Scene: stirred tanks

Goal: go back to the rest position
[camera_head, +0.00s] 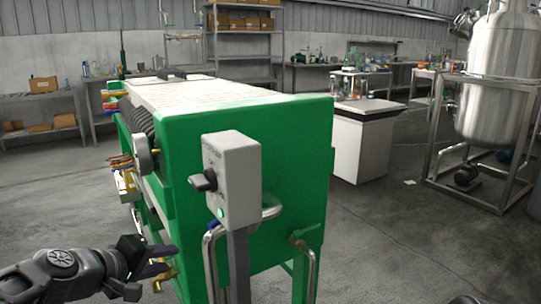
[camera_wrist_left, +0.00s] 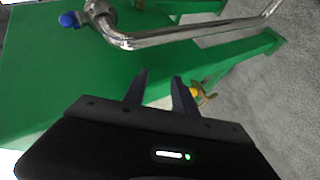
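My left gripper (camera_head: 171,258) is at the lower left of the head view, in front of the lower part of a green machine (camera_head: 290,140). In the left wrist view its two dark fingers (camera_wrist_left: 160,84) stand apart with nothing between them, and green metal shows behind. A brass-coloured valve with a yellow part (camera_wrist_left: 203,96) shows just beyond the right finger; I cannot tell how far off it is. My right gripper does not show clearly in either view.
A grey switch box (camera_head: 232,180) with a black knob stands on a post before the green machine. Bent steel pipes (camera_wrist_left: 165,40) run close by. A white cabinet (camera_head: 362,145) and a steel tank (camera_head: 497,85) stand behind.

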